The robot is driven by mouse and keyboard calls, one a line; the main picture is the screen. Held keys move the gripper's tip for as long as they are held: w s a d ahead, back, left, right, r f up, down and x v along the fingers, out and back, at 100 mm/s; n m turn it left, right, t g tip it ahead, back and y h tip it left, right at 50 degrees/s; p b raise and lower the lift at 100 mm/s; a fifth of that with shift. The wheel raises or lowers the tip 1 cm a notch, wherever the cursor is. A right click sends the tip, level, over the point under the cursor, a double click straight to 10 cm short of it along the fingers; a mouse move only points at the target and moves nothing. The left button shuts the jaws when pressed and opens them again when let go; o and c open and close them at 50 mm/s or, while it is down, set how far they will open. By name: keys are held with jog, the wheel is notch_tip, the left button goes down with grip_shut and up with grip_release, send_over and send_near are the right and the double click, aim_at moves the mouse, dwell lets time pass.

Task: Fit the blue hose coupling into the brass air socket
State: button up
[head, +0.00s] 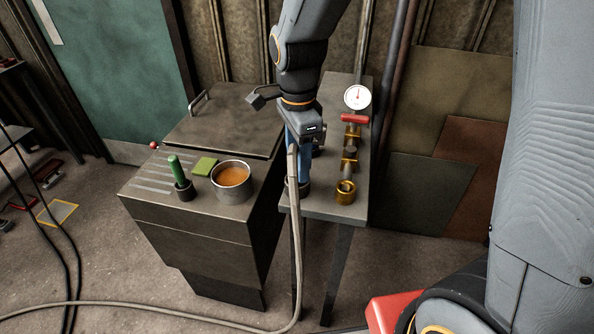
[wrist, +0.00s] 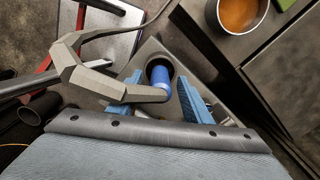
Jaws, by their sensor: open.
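The blue hose coupling (wrist: 161,77) stands in a dark round holder (wrist: 152,62) in the wrist view. A grey hose (wrist: 92,78) bends away from its top. My gripper (wrist: 160,84) is open, with one blue finger on each side of the coupling and visible gaps between. In the head view my gripper (head: 304,158) points down over the left side of the narrow bench, and the hose (head: 294,230) hangs in front of it. The brass air socket (head: 346,192) is at the front right of that bench, its round mouth facing up. It is not in the wrist view.
Behind the socket are brass pipe fittings, a red valve handle (head: 354,119) and a white gauge (head: 357,97). A grey cabinet (head: 150,205) on the left carries a metal cup of orange liquid (head: 231,180) and a green-handled tool (head: 178,172). The hose trails across the floor.

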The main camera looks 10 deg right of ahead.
grip_shut()
jog(key=shift+r, duration=0.15)
